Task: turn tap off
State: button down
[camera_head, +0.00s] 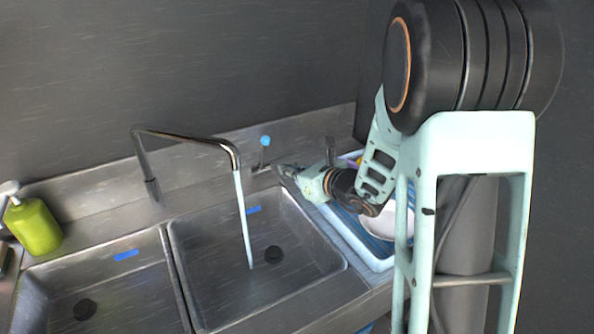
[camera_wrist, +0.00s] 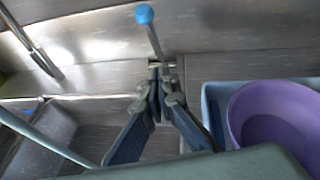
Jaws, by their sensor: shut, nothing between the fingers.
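The tap's curved metal spout (camera_head: 190,139) rises behind the double sink, and a stream of water (camera_head: 243,218) runs from it into the right basin. The tap handle, a thin lever with a blue ball (camera_head: 265,141), stands on the back ledge right of the spout. In the wrist view the blue ball (camera_wrist: 144,14) tops a lever that runs down to my fingertips. My gripper (camera_head: 277,168) is shut and empty, just in front of the lever's lower end. In the wrist view my gripper (camera_wrist: 164,72) appears close to the lever base; whether they touch I cannot tell.
A blue tray (camera_head: 374,262) with a white bowl (camera_head: 388,222) stands right of the sink, under my arm. A purple bowl (camera_wrist: 280,118) sits in it. A green soap bottle (camera_head: 34,226) stands at far left. The right basin (camera_head: 200,290) holds no dishes.

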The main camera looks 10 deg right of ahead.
aim_at(268, 143)
jog(key=w+a+p, duration=0.1)
jog(key=w+a, duration=0.2)
jog(key=w, duration=0.2)
jog(key=shift+a+r, duration=0.2)
jog(key=shift+r, duration=0.2)
jog(key=shift+w+r, duration=0.1)
jog(key=w+r+g+p, duration=0.1)
jog(key=p, duration=0.3)
jog(key=w+a+r+g+h+p, duration=0.1)
jog(key=p, duration=0.3)
jog(key=shift+w+r+p, duration=0.15)
jog(key=shift+w+p, duration=0.05)
jog(key=shift+p, duration=0.2)
jog(key=shift+w+a+r+b, duration=0.15)
jog(key=shift+w+a+b, duration=0.15)
jog(key=shift+w, duration=0.35)
jog(key=shift+w+a+r+b, duration=0.15)
jog(key=shift+w+a, duration=0.1)
jog(key=shift+w, duration=0.35)
